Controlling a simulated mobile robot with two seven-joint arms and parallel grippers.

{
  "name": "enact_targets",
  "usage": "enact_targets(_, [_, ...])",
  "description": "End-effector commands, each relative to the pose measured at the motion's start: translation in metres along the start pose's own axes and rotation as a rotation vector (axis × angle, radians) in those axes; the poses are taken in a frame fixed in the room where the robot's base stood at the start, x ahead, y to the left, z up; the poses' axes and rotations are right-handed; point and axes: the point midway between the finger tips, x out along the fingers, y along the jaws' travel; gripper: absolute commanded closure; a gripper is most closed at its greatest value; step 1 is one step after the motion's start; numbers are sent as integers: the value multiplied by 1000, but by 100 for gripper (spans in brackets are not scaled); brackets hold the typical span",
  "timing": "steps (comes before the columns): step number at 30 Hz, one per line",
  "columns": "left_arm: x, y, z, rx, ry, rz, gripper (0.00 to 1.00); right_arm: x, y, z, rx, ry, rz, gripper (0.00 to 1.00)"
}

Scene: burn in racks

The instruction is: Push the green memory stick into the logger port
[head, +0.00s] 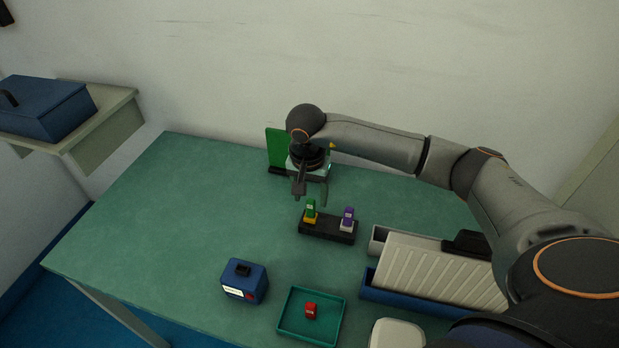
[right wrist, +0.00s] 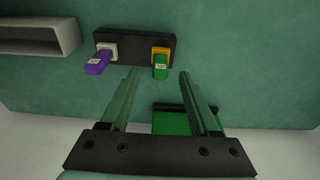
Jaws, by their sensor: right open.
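The green memory stick (head: 310,206) stands upright in a yellow socket on a black holder (head: 327,229). It also shows in the right wrist view (right wrist: 160,68). My right gripper (head: 311,194) is open and empty, just above and behind the stick; in the right wrist view its fingertips (right wrist: 159,73) lie either side of the stick's line, not closed on it. A blue box (head: 243,284) with a dark raised part on top, which looks like the logger, stands nearer the table's front; its port opening cannot be made out. My left gripper is not in view.
A purple stick (head: 348,216) in a white socket stands beside the green one. A teal tray (head: 284,318) holds a red piece (head: 311,310). A green panel (head: 277,147) stands at the back. The left table area is clear.

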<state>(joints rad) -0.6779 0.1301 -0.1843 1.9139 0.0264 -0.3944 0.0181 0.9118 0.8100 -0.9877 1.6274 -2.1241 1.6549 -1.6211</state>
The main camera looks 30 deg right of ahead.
Motion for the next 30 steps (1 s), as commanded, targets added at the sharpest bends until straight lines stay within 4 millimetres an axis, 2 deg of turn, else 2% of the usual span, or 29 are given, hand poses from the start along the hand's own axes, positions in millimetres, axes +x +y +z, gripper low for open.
enact_targets(3, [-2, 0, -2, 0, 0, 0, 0, 21, 0, 1, -1, -4, 3, 38])
enact_targets(9, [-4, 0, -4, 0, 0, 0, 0, 45, 0, 1, 0, -2, 1, 38])
enact_targets(21, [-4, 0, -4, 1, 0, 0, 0, 53, 0, 0, -1, 0, -1, 38])
enact_targets(23, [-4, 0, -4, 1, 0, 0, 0, 53, 0, 0, -1, 0, -1, 42])
enact_targets(30, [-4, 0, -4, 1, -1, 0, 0, 53, 0, 0, -1, 0, -1, 69])
